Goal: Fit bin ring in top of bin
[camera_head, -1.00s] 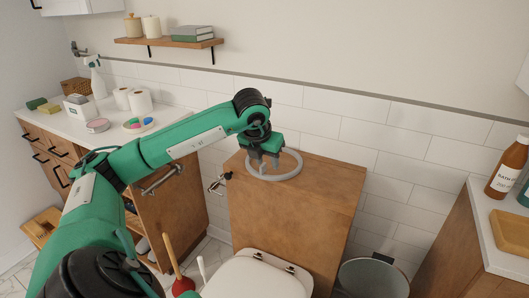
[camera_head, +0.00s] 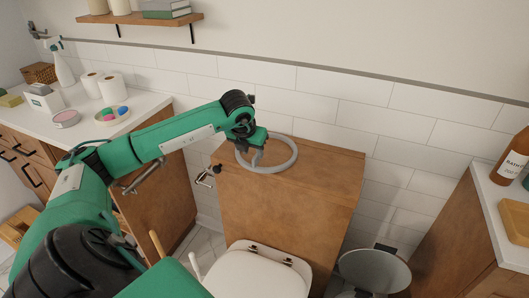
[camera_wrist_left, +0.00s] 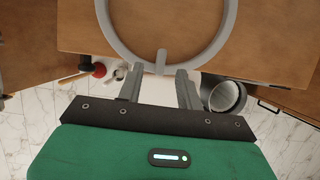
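The bin ring (camera_head: 290,163) is a light grey hoop lying on the wooden top of the boxed-in unit behind the toilet. My left gripper (camera_head: 256,157) is at the ring's front left edge. In the left wrist view its two fingers (camera_wrist_left: 159,69) are apart, with the tab between or just beyond their tips; contact is unclear. The grey round bin (camera_head: 375,272) stands on the floor right of the toilet, open at the top. My right gripper is out of view.
The toilet lid (camera_head: 258,272) is down in front of the wooden unit (camera_head: 285,212). A counter (camera_head: 80,125) with rolls and a dish is on the left. A right counter holds a brown bottle (camera_head: 510,158). A red plunger (camera_wrist_left: 99,70) stands beside the toilet.

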